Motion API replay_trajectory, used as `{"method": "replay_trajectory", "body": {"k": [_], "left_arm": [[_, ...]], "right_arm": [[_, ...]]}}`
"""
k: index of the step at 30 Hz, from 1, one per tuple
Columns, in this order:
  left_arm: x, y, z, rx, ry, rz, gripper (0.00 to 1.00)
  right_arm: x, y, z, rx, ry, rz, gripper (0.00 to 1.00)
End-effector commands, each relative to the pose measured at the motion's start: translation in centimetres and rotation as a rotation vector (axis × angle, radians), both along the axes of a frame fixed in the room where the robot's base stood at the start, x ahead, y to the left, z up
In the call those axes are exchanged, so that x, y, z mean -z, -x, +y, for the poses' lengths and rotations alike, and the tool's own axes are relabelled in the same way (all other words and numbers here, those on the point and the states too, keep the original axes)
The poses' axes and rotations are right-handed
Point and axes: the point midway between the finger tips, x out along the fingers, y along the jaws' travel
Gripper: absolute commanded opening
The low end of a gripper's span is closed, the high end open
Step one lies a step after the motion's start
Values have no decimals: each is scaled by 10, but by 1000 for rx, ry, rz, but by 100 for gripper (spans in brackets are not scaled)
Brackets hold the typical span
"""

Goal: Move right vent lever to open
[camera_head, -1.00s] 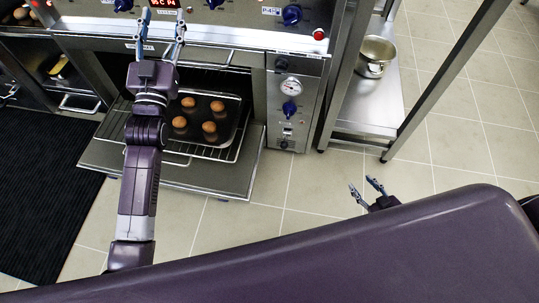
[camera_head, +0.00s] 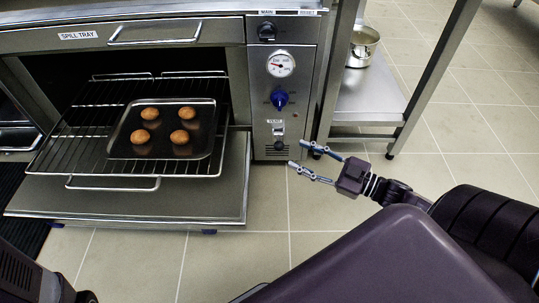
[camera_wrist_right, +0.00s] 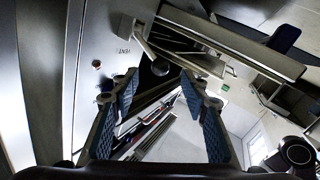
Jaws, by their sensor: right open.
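The oven's right control panel (camera_head: 283,75) carries a small label that seems to read VENT, with a small switch-like piece (camera_head: 278,130) under it and a dark round knob (camera_head: 279,145) lower down. I cannot tell which of these is the vent lever, or its setting. My right gripper (camera_head: 297,154) is open and empty, just right of the panel's lower end, its fingers pointing left towards it. My left gripper is out of view.
The oven door (camera_head: 130,203) is folded down. A rack (camera_head: 88,140) inside holds a dark tray (camera_head: 205,115) with several brown round items. A gauge (camera_head: 281,65) and blue knob (camera_head: 279,98) sit higher on the panel. A steel table with a pot (camera_head: 362,47) stands right. Floor in front is clear.

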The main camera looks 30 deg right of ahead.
Motion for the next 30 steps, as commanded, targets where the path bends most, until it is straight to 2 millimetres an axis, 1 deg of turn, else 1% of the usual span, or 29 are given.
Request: {"method": "replay_trajectory", "body": {"k": [1, 5, 12, 15, 20, 27, 28, 30], "left_arm": [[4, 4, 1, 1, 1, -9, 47], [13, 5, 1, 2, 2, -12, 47], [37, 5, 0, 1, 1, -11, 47], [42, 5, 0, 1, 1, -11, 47], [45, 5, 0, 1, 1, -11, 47], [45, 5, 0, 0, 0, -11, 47], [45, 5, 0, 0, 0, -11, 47], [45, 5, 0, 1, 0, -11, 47]], "right_arm": [[1, -2, 2, -4, 0, -4, 42], [1, -16, 9, -6, 1, -7, 42], [2, -50, 29, -5, 2, -7, 42], [1, -60, 34, -5, 1, -6, 42], [0, -67, 38, -3, 2, -3, 42], [-1, -68, 38, -3, 1, -2, 42], [-1, -68, 38, -3, 1, -2, 39], [-1, -68, 38, -3, 1, -2, 32]]}}
